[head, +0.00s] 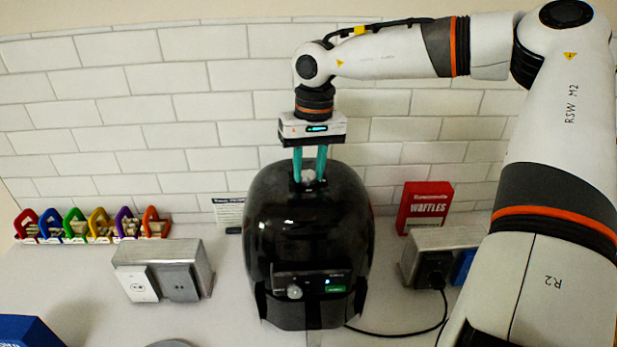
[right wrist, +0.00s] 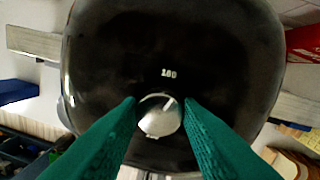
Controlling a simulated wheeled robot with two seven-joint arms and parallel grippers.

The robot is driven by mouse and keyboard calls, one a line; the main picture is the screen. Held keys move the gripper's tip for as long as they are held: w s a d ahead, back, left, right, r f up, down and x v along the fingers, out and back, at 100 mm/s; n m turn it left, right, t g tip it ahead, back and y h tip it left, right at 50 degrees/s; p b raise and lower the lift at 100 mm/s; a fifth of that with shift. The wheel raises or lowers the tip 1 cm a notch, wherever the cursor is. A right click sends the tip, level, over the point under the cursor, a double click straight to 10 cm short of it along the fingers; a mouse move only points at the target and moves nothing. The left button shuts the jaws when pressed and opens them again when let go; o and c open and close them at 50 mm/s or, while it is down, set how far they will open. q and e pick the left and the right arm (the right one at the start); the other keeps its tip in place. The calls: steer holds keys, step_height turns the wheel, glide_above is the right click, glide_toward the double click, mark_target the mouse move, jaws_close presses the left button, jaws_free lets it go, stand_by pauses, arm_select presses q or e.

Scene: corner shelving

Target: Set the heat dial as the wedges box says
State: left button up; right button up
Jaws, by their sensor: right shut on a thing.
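The black air fryer (head: 308,235) stands on the counter in the middle of the head view. My right gripper (head: 309,178) points down at its top, its teal fingers shut on the silver heat dial (right wrist: 158,118). In the right wrist view the dial sits between the fingertips, with its pale pointer line toward the upper right. A small white number (right wrist: 169,73) shows beyond the dial; it looks like 160 or 180. A red box (head: 426,208) reads WAFFLES. No box reading wedges can be made out. My left gripper is not in view.
A printed card (head: 229,212) stands behind the fryer's left side. Metal socket boxes stand left (head: 192,260) and right (head: 447,239) of the fryer, with a black cable (head: 420,331) from the right one. Coloured clips (head: 98,224) line the back left.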

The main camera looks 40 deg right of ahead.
steer(key=m+b, duration=0.2)
steer(key=m, duration=0.1)
steer(key=shift+f+m+b, duration=0.1)
steer(key=shift+m+b, duration=0.25)
steer(key=shift+m, duration=0.05)
steer(key=m+b, duration=0.2)
steer(key=m, duration=0.1)
steer(key=shift+m, duration=0.3)
steer(key=m+b, duration=0.1)
steer(key=m, duration=0.2)
steer(key=shift+s+m+h, duration=0.1)
steer(key=shift+m+h, duration=0.3)
steer(key=m+b, duration=0.2)
steer(key=m, duration=0.2)
steer(key=shift+a+t, duration=0.1)
steer(key=shift+t, duration=0.2)
steer(key=m+b, duration=0.1)
steer(key=m, duration=0.3)
steer(key=shift+r+h, duration=0.2)
steer(key=shift+h, duration=0.1)
steer(key=m+b, duration=0.1)
steer(key=m, duration=0.3)
steer(key=shift+a+m, duration=0.1)
steer(key=shift+m, duration=0.2)
steer(key=m+b, duration=0.1)
steer(key=m, duration=0.3)
steer(key=shift+g, duration=0.4)
steer(key=shift+r+m, duration=0.15)
steer(key=shift+m, duration=1.95)
